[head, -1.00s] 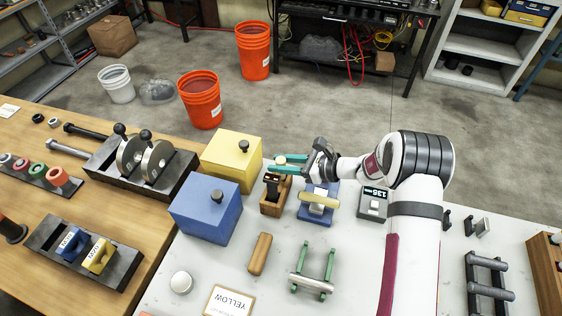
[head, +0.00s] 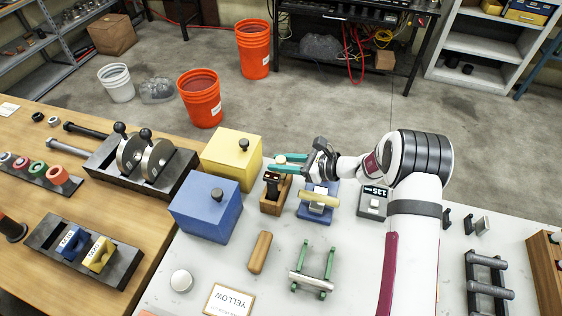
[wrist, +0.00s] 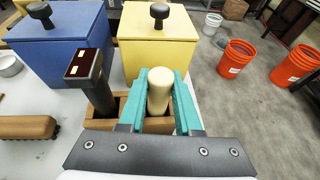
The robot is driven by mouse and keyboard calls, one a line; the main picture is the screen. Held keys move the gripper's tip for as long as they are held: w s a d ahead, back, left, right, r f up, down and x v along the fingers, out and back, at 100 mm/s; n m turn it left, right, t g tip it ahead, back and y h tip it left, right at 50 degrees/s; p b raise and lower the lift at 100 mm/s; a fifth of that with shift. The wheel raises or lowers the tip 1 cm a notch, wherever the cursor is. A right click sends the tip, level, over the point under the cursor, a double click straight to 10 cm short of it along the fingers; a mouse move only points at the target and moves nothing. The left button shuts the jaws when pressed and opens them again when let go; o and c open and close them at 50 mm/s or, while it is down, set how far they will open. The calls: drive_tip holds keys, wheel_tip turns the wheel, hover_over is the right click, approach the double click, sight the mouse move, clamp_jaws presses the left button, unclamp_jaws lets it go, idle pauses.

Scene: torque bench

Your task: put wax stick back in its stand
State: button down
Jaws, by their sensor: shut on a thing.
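The wax stick (wrist: 158,92) is a cream cylinder with a rounded top, held upright between the teal fingers of my gripper (wrist: 159,98). In the head view the top of the wax stick (head: 281,158) shows between the fingers of my gripper (head: 279,164). My gripper is shut on it. The stand (head: 270,207) is a small wooden block holding a dark-handled tool (head: 271,180). In the wrist view the stand (wrist: 107,124) lies under and beside the fingers. The stick's lower end is hidden, so I cannot tell whether it is inside the stand.
A yellow box (head: 230,156) and a blue box (head: 205,212) with black knobs stand close left of the stand. A blue fixture with a yellowish bar (head: 319,199) and a display unit (head: 373,202) are to the right. A wooden handle (head: 260,252) and a green-posted rack (head: 313,275) lie nearer.

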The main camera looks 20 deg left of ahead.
drive_tip(key=c, duration=0.5)
unclamp_jaws()
drive_tip(key=v, duration=1.5)
drive_tip(key=shift+d, duration=0.4)
